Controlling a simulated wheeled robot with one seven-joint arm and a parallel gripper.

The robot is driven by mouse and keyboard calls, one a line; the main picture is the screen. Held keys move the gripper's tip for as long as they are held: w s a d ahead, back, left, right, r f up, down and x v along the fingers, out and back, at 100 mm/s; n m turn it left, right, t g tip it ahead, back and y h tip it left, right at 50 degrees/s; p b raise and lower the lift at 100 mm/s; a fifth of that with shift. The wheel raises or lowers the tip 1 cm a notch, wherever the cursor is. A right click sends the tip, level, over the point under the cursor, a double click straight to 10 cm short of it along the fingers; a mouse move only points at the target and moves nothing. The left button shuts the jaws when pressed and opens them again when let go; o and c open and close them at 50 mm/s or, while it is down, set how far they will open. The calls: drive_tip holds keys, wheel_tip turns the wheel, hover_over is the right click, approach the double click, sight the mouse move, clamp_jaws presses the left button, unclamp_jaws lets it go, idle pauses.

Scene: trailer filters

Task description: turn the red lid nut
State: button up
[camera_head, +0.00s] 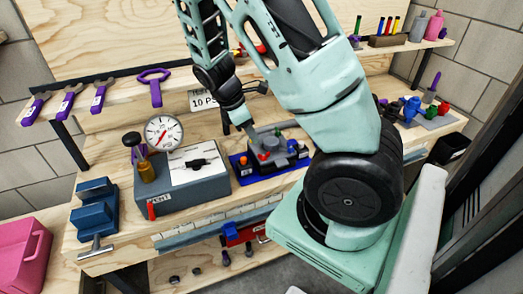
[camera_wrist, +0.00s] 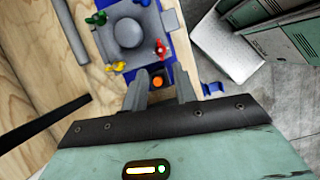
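In the head view the red nut (camera_head: 264,156) shows at the front of the grey housing. In the head view my gripper (camera_head: 254,108) hangs above the housing.
An orange button (camera_wrist: 158,82) on the blue base shows between the fingers. A grey gauge box (camera_head: 190,190) stands left of the housing on the wooden bench. Purple tools (camera_head: 155,88) hang on the shelf edge behind. Coloured knobs (camera_head: 411,108) stand at right.

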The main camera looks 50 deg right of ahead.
sight(262, 154)
drive_tip(key=x, duration=0.9)
drive_tip(key=shift+a, duration=0.1)
clamp_jaws()
